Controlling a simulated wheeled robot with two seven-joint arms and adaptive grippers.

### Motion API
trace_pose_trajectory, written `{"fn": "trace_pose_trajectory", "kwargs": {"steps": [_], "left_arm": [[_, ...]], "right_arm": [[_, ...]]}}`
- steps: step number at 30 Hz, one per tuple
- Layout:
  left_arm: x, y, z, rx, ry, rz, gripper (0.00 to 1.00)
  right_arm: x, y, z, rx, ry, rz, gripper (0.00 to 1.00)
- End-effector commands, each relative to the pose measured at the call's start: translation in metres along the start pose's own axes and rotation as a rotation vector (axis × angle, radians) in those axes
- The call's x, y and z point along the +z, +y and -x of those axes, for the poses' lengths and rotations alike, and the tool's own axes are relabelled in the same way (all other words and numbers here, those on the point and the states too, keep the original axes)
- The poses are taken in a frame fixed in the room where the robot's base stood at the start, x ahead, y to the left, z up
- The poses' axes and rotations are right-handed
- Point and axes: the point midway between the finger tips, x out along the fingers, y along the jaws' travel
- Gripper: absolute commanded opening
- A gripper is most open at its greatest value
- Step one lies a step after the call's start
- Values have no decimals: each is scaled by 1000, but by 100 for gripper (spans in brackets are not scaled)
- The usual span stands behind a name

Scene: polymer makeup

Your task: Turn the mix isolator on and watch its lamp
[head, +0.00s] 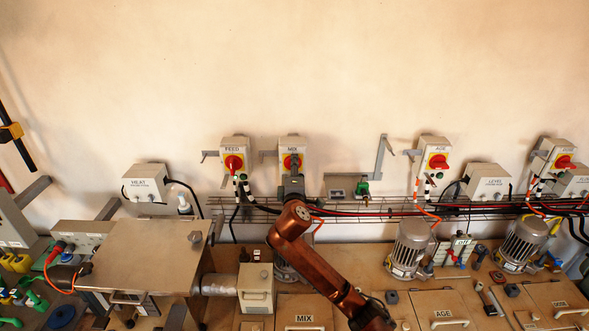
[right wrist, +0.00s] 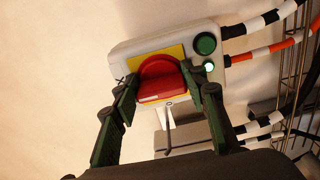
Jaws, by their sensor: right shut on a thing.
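The MIX isolator (head: 293,143) is a pale box on the wall with a yellow plate and a red knob, mostly hidden in the head view behind my right gripper (head: 292,170). In the right wrist view the gripper (right wrist: 160,84) has its two dark fingers on either side of the red knob (right wrist: 158,68), closed on it. Beside the knob on the box are a dark green round part (right wrist: 206,44) and a small lamp (right wrist: 208,66) that glows bright whitish green. My left gripper is not in view.
The FEED isolator (head: 233,146) is close on the left and the AGE isolator (head: 434,146) is farther right. A wire cable tray (head: 370,213) with cables runs below. Motors (head: 410,248) and a metal-topped box (head: 145,255) stand on the bench. The wall above is clear.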

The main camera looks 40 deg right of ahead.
Motion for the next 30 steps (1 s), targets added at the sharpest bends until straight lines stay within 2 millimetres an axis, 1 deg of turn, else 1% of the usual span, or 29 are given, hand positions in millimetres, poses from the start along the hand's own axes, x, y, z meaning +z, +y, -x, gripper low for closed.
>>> {"fn": "trace_pose_trajectory", "kwargs": {"steps": [5,6,14,23,26,29,30], "left_arm": [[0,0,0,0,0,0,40],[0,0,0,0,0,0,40],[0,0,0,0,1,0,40],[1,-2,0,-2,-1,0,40],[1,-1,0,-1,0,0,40],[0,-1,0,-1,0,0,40],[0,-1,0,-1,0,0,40]], "right_arm": [[0,-1,0,-2,0,-3,16],[0,-1,0,-2,0,-2,41],[0,0,0,-1,0,-1,58],[0,0,2,0,1,-1,58],[-1,0,11,0,1,-1,58],[0,-1,28,0,2,-2,58],[-1,0,36,-1,3,-3,58]]}}
